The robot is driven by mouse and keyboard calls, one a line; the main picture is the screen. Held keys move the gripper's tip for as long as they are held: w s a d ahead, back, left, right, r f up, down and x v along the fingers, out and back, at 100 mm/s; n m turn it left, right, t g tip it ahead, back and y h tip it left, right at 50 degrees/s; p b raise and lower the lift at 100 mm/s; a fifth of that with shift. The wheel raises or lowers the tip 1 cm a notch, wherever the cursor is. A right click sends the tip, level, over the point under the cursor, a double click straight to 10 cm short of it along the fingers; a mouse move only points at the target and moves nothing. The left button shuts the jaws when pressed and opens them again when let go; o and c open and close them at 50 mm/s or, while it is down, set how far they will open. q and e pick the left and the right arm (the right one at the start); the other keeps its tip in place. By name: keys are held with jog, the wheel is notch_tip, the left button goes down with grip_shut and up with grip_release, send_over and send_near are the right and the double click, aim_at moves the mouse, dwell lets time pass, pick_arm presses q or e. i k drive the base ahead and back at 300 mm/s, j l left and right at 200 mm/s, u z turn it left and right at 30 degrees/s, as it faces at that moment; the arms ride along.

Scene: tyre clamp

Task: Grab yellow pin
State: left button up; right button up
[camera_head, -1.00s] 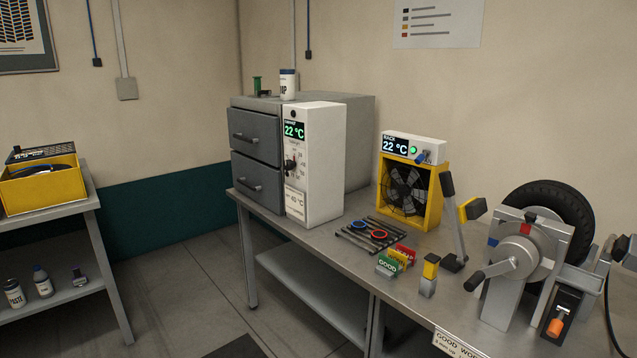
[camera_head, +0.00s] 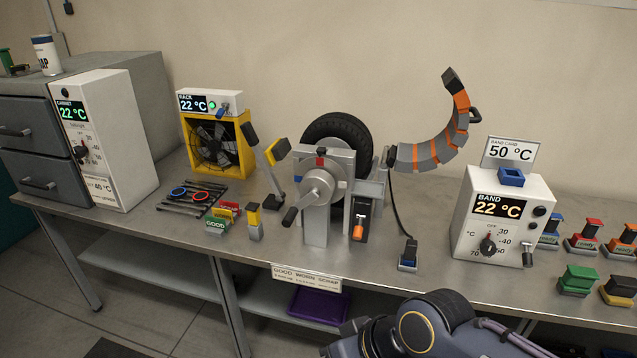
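A small upright piece with a yellow upper part, a dark cap and a grey base (camera_head: 254,222) stands on the bench, left of the tyre clamp; it is the likeliest yellow pin. Another yellow block (camera_head: 277,151) is on a tilted lever beside the clamp. The tyre clamp (camera_head: 325,190) has a grey frame, a crank and a black tyre (camera_head: 340,135) behind. My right arm comes in from the bottom right, with its gripper end (camera_head: 345,340) low in front of the bench, apart from the yellow pieces. Its fingers are not clear. My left gripper is out of view.
A yellow-framed fan (camera_head: 218,146), dark rods with rings (camera_head: 188,194) and coloured tags (camera_head: 222,215) are on the left. A band heater box (camera_head: 502,215) and several coloured stamp-like blocks (camera_head: 577,280) are on the right. Bare bench lies along the front edge.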

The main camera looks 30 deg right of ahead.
aim_at(252, 208)
jog(key=i+l, duration=0.15)
jog(key=i, duration=0.45)
jog(key=i+l, duration=0.15)
jog(key=i, duration=0.5)
